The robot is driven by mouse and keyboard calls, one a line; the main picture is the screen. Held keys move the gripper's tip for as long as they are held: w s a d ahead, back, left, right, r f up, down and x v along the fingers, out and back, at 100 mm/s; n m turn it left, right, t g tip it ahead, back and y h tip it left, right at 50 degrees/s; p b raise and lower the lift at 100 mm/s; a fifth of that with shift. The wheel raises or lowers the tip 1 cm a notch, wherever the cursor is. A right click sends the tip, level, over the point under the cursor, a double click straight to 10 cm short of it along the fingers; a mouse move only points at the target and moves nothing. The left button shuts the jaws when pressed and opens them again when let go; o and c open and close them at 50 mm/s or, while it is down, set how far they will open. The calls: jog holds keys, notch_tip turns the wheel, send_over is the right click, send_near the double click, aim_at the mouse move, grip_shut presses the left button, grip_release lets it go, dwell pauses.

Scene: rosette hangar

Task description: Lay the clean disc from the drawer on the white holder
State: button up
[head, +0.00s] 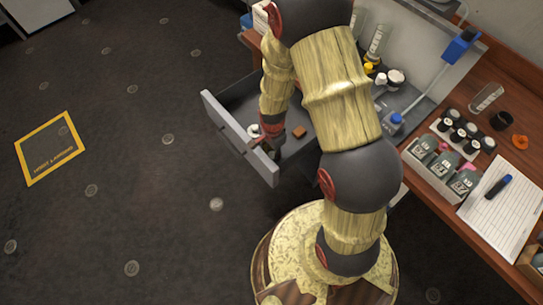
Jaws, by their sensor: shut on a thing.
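The drawer (240,138) stands open at the left of the bench, its pale front panel facing the floor. My gripper (263,146) reaches down at the panel's upper edge and appears shut on the drawer front; the fingers are small and partly hidden by my arm. A small white round object (253,131) lies by the fingers, and an orange-brown block (299,132) sits inside the drawer. I cannot pick out a clean disc. A white rack (455,136) with dark-capped pots stands on the bench; I cannot tell whether it is the white holder.
The wooden bench (425,176) holds several labelled bottles (464,182), a notepad (505,205) with a blue pen, a clear glass (487,97) and an orange item (520,142). A blue-tipped device (459,46) stands behind. The dark floor at left is open around a yellow-framed mark (50,148).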

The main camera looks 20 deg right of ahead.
aim_at(272, 155)
jog(key=shift+r+p, duration=1.3)
jog(key=shift+r, duration=0.25)
